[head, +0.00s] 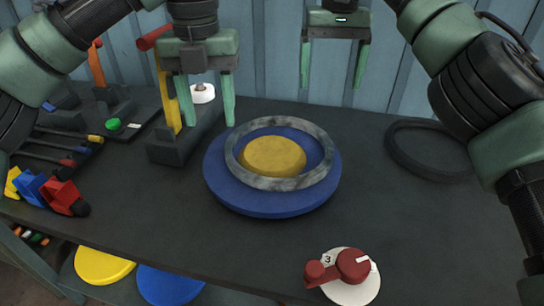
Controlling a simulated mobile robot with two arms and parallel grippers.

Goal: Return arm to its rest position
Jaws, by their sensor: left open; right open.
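My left gripper (208,112) is open, with its two green fingers pointing down at the left of the blue drum. My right gripper (334,68) is open and empty, raised at the back right of the drum. The blue round drum (230,190) lies on the dark table. A grey metal ring (290,184) lies on it, around a yellow disc (272,156).
A black ring (391,150) lies at the right. A red knob (353,266) on a white dial stands at the front edge. Small red, blue and yellow pieces (63,196) sit at the left. A green button (113,124) is behind them. Clear table lies right of the drum.

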